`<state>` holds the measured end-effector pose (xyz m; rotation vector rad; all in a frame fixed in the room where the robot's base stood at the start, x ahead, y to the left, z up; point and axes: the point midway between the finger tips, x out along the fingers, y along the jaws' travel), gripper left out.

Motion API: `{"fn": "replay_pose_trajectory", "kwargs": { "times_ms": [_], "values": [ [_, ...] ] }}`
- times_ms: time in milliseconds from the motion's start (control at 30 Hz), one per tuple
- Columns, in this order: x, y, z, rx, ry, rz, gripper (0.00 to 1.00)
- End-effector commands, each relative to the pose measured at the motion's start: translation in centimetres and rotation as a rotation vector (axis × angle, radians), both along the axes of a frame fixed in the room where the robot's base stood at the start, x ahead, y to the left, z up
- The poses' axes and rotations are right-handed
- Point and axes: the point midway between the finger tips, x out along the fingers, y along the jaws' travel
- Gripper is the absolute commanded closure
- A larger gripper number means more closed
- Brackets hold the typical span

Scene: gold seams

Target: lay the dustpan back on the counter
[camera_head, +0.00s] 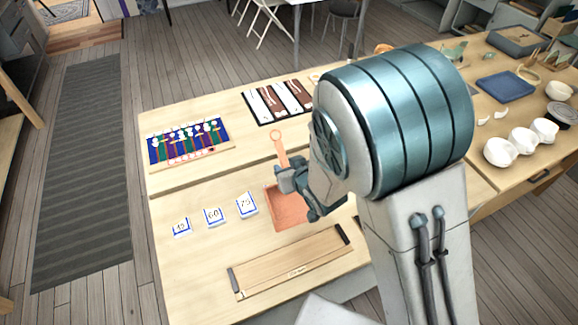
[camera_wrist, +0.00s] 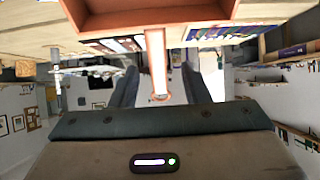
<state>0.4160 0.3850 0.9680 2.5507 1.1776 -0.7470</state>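The dustpan is orange-red, with a flat pan (camera_head: 288,211) over the counter's (camera_head: 185,270) near section and a paler handle (camera_head: 277,148) ending in a ring, pointing to the far side. My gripper (camera_head: 297,192) is at the dustpan, around where handle and pan meet, and hides part of it. In the wrist view, the pan (camera_wrist: 150,22) fills the top middle and the handle runs between my two fingers (camera_wrist: 160,80). A gap shows on each side of the handle, so the fingers look open. I cannot tell whether the pan touches the counter.
Number cards (camera_head: 213,216) stand left of the dustpan, and a long wooden board (camera_head: 290,266) lies in front. A colourful board (camera_head: 189,146) and a tool tray (camera_head: 280,101) lie farther back. White bowls (camera_head: 502,151) sit on the right table. The counter's front left is clear.

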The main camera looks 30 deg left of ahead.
Motion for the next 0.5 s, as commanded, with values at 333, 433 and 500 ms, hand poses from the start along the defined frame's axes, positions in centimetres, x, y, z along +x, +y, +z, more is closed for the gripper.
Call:
{"fn": "replay_pose_trajectory", "kwargs": {
  "times_ms": [333, 433, 500],
  "values": [
    [0.0, 0.0, 0.4, 0.000, 0.000, 0.000, 0.58],
    [-0.3, -0.4, 0.7, 0.002, -0.001, -0.001, 0.58],
    [-0.7, -0.9, 1.1, 0.002, -0.001, -0.001, 0.58]
  ]
}}
